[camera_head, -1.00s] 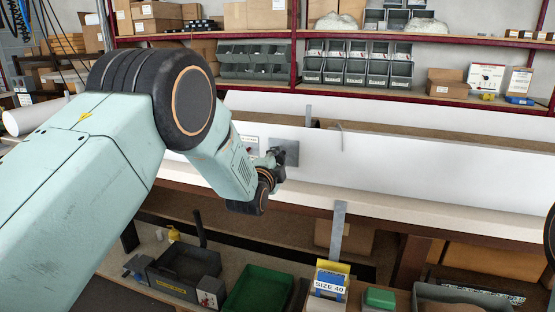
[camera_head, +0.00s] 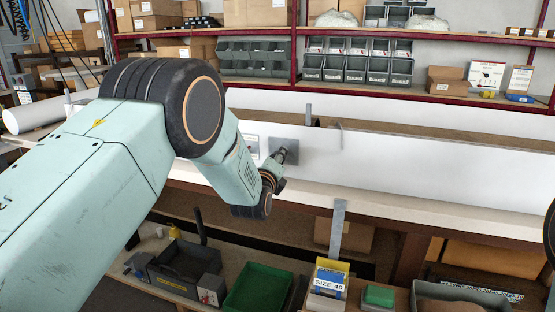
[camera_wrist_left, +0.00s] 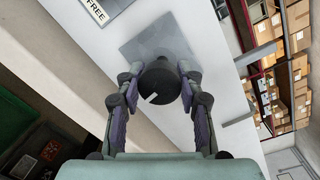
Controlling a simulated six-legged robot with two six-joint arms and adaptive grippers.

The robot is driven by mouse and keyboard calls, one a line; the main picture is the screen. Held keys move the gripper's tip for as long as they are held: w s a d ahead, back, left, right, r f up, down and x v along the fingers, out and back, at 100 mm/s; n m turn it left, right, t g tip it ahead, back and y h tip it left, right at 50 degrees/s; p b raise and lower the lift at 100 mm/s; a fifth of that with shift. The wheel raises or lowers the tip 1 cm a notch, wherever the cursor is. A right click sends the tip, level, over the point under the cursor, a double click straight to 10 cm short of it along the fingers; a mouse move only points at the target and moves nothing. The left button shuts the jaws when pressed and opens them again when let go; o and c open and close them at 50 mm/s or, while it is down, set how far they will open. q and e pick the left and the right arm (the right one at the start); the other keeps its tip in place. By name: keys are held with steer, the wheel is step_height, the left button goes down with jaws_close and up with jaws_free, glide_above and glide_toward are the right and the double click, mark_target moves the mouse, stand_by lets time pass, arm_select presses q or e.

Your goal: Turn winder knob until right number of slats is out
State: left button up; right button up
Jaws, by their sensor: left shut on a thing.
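The dark round winder knob (camera_wrist_left: 160,86) with a pale mark sits in front of a square grey plate (camera_wrist_left: 157,38) on the white box front. My left gripper (camera_wrist_left: 158,88) is shut on the knob, one finger on each side, in the left wrist view. In the head view the left gripper (camera_head: 275,166) reaches the grey plate (camera_head: 285,151) from below left and hides most of the knob. A label (camera_wrist_left: 98,10) reading "FREE" is beside the plate. I cannot make out any slats clearly. My right gripper is not in view.
The long white box (camera_head: 420,160) lies along the workbench (camera_head: 420,201). Below are a green bin (camera_head: 258,290), a dark bin (camera_head: 188,263) and a "SIZE 40" box (camera_head: 328,283).

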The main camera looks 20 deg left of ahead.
arm_select(q)
steer(key=shift+f+m, duration=0.1)
steer(key=shift+m, duration=0.3)
steer(key=o, duration=1.2)
steer(key=s, duration=1.2)
steer(key=shift+d, duration=0.25)
